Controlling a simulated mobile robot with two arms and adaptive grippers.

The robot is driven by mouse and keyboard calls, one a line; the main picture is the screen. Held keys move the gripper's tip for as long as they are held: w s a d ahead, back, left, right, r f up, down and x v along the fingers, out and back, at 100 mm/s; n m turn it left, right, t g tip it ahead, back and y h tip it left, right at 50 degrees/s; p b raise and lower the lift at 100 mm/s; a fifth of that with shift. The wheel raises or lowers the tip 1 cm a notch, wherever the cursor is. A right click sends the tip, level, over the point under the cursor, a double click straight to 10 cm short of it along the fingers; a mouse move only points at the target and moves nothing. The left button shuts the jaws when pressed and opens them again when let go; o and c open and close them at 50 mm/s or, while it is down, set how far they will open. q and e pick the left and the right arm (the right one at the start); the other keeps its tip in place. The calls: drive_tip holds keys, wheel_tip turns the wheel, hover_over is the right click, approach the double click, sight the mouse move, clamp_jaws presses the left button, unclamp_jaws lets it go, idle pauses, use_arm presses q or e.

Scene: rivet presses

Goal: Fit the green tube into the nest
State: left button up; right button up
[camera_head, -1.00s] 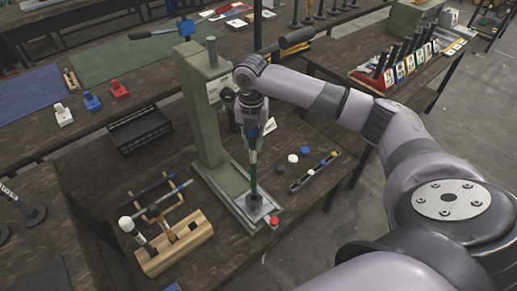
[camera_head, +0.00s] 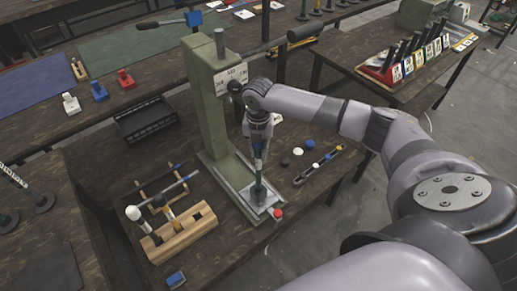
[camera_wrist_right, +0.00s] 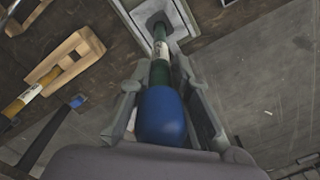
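The green tube (camera_head: 258,158), with a pale label, stands about upright under my right gripper (camera_head: 258,140). In the right wrist view the green tube (camera_wrist_right: 160,72) runs between the fingers of my right gripper (camera_wrist_right: 160,80), which lie close along both sides; they look closed on it. A blue rounded end (camera_wrist_right: 162,116) is at the near end of the tube. The tube's far end meets the dark nest (camera_head: 258,192) on the press's pale base plate; how deep it sits is hidden. My left gripper is out of view.
The green press column (camera_head: 215,100) stands just behind the tube. A wooden rack (camera_head: 180,235) with tools is to the left, and a narrow tray (camera_head: 320,165) with caps beside it to the right. A red button (camera_head: 278,213) is at the plate's front corner.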

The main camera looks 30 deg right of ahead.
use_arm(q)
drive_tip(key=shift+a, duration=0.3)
use_arm(e)
drive_tip(key=o, duration=0.4)
drive_tip(key=shift+r, duration=0.1)
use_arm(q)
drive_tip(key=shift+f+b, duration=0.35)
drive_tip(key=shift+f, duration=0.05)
use_arm(e)
wheel_tip(320, 180, up, 8)
drive_tip(key=shift+f, duration=0.2)
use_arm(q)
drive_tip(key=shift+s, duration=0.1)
use_arm(e)
drive_tip(key=shift+f, duration=0.1)
